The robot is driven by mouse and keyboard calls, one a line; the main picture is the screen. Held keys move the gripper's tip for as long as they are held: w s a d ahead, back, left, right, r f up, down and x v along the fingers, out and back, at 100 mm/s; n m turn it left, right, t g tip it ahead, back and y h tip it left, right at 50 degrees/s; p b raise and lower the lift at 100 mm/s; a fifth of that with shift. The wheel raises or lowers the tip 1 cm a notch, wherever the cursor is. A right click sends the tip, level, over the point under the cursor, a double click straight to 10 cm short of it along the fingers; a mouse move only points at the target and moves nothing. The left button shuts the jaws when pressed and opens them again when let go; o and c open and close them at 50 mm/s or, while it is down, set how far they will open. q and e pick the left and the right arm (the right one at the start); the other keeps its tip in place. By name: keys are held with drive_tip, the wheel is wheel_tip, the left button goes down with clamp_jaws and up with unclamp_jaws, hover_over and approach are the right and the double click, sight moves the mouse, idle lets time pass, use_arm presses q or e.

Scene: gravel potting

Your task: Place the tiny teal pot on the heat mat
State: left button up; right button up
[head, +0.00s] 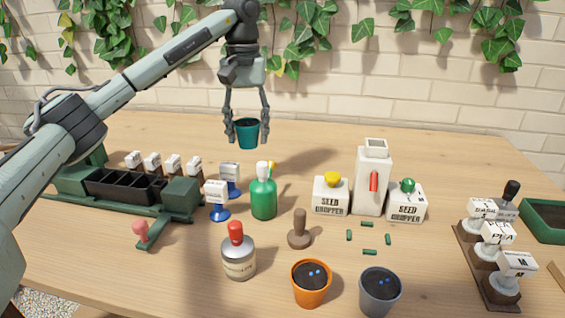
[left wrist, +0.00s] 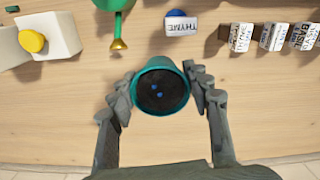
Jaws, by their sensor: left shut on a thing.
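The tiny teal pot (head: 247,132) is filled with dark soil and hangs in the air over the back middle of the table. My left gripper (head: 247,126) is shut on it, with a finger on each side. In the left wrist view the teal pot (left wrist: 161,89) is upright between the fingertips, and blue specks lie on its soil. I cannot make out the heat mat for certain in either view. My right gripper is not in view.
A green bottle (head: 263,197), seed hopper boxes (head: 331,196) and a tall white dispenser (head: 373,178) stand mid-table. An orange pot (head: 311,285) and grey pot (head: 380,292) stand in front. A green tray (head: 545,220) is at right.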

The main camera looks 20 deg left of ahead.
sight(250, 148)
use_arm(q)
drive_tip(key=shift+w+r, duration=0.1)
drive_tip(key=shift+w, duration=0.15)
drive_tip(key=shift+w+f, duration=0.1)
drive_tip(key=shift+f, duration=0.15)
wheel_tip(250, 148, down, 4)
drive_tip(key=shift+f, duration=0.55)
wheel_tip(250, 148, down, 4)
drive_tip(key=shift+f, duration=0.15)
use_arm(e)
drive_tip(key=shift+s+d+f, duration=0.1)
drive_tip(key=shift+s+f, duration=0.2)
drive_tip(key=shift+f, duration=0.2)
use_arm(q)
drive_tip(key=shift+f, duration=0.1)
